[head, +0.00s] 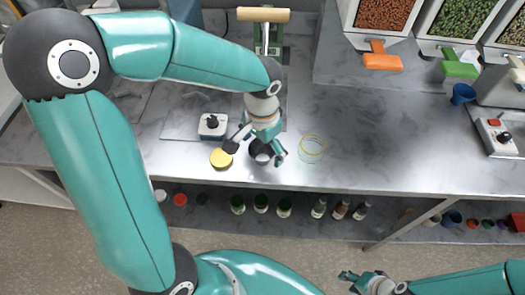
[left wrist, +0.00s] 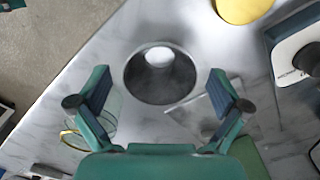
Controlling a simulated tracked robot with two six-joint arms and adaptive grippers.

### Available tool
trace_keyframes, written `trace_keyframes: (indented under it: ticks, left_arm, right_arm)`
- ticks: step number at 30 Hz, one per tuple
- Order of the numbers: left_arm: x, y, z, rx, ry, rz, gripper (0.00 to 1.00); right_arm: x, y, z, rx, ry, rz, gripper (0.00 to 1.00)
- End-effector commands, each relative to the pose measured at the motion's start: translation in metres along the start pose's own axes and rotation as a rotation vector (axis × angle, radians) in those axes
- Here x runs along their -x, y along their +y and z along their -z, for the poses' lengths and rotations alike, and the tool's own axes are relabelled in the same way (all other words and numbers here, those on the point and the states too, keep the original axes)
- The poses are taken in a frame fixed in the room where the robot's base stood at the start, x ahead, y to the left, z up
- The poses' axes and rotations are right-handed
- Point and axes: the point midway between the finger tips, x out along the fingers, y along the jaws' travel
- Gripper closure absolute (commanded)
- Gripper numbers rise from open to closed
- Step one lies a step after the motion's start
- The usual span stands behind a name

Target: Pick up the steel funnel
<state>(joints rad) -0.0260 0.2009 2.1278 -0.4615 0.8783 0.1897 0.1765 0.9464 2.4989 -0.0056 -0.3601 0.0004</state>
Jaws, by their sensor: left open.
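The steel funnel (head: 262,153) is on the metal counter near its front edge, below my left gripper and partly hidden by it in the head view. In the left wrist view the funnel (left wrist: 160,90) shows as a dark grey round shape with a pale round part in it. My left gripper (head: 254,150) is open, its fingers spread to either side of the funnel. In the left wrist view the open fingers (left wrist: 158,104) are apart from it, with nothing between them gripped. My right gripper (head: 350,281) is low at the bottom, off the counter; its opening is unclear.
A clear glass with a yellow rim (head: 311,158) stands right of the funnel. A yellow round lid (head: 221,158) and a small white device (head: 212,126) are to its left. Dispensers with an orange spout (head: 382,61) stand at the back right. The counter's right middle is clear.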

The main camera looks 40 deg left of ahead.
Motion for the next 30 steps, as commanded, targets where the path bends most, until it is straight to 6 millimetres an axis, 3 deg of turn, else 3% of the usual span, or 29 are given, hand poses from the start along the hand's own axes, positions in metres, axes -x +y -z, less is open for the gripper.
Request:
trace_keyframes:
  ticks: [3,11,22,30]
  left_arm:
    - [-0.0109,-0.0001,-0.0006,0.001,-0.001,-0.001,0.0]
    - [-0.0127,-0.0001,-0.0006,0.001,0.001,-0.001,0.02]
    - [-0.0124,-0.0003,-0.0006,0.001,0.001,-0.001,0.63]
    - [-0.0115,-0.0003,-0.0003,0.001,0.002,-0.001,0.65]
  right_arm:
    - [0.0005,-0.0002,0.0,0.0,0.0,0.0,0.6]
    - [0.0003,-0.0001,-0.0001,0.0,0.0,0.0,0.6]
    - [0.0003,-0.0001,-0.0001,0.0,0.0,0.0,0.6]
    - [0.0003,-0.0001,-0.0001,0.0,0.0,0.0,0.6]
